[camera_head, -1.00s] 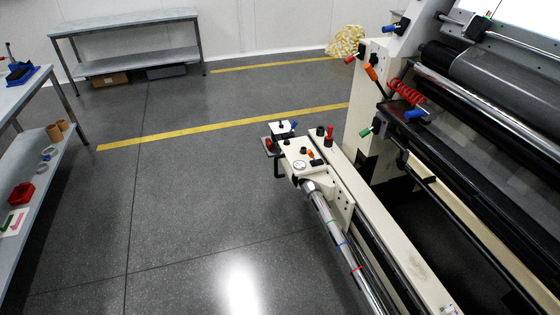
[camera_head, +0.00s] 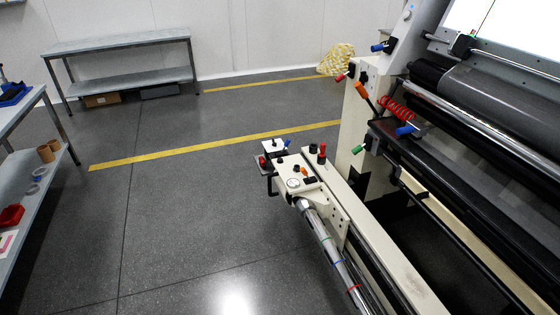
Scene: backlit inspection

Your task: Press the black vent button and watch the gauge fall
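The gauge (camera_head: 293,183) is a small round white dial on top of the cream end block (camera_head: 313,189) of the machine's low beam. It is too small to read its needle. I cannot tell which black one is the vent button. Neither of my grippers shows in the head view.
A steel shaft with coloured rings (camera_head: 327,240) runs from the block toward the front. The large roller machine (camera_head: 470,150) fills the right side. A shelf table (camera_head: 30,170) stands at the left and a grey bench (camera_head: 115,47) at the back. The floor between is clear.

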